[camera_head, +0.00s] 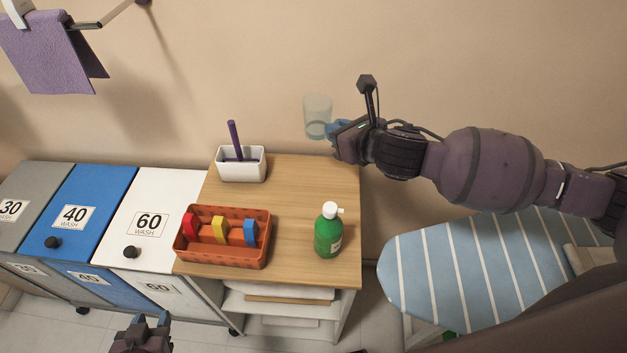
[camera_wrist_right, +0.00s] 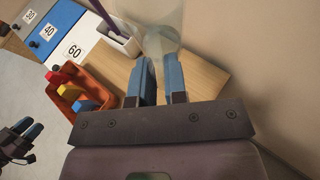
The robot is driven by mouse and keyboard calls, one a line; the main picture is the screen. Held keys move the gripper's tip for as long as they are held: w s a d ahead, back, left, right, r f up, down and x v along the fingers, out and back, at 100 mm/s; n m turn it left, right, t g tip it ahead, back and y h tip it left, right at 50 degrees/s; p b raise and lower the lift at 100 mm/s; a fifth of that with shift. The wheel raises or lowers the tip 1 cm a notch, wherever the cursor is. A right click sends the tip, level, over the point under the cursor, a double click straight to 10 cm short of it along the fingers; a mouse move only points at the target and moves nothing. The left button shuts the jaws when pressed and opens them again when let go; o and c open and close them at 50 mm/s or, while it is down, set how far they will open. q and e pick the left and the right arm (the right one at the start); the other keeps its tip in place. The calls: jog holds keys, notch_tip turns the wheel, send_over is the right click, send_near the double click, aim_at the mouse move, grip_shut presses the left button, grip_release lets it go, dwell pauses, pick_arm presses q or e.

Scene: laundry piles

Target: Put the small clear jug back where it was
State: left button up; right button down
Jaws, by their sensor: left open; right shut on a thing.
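The small clear jug (camera_head: 317,115) is held in the air above the back right corner of the wooden tabletop (camera_head: 305,187), near the wall. My right gripper (camera_head: 335,131) is shut on the jug from its right side. In the right wrist view the jug (camera_wrist_right: 161,32) shows between the two blue fingers (camera_wrist_right: 160,82), and its lower part is partly hidden by them. My left gripper (camera_head: 150,320) is open and empty, low in front of the white bin; it also shows at the left edge of the right wrist view (camera_wrist_right: 22,135).
On the tabletop stand a white pot (camera_head: 241,168) with a purple stick, an orange basket (camera_head: 222,253) with coloured items, and a green bottle (camera_head: 328,232) with a white cap. The tabletop's back right part is clear. Labelled bins (camera_head: 84,212) stand left, a striped ironing board (camera_head: 470,262) right.

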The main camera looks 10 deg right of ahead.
jog(key=shift+w+r+y, duration=0.3)
jog(key=shift+w+r, duration=0.15)
jog(key=shift+r, duration=0.1)
jog(key=shift+n, duration=0.4)
jog(key=shift+w+f+b, duration=0.2)
jog(key=shift+f+b, duration=0.7)
jog(key=shift+f, duration=3.8)
jog(key=shift+w+f+b, duration=0.2)
jog(key=shift+f+b, duration=0.65)
jog(key=shift+f, duration=4)
jog(key=shift+f, duration=0.1)
jog(key=c, duration=1.2)
grip_release()
jog(key=shift+o, duration=0.2)
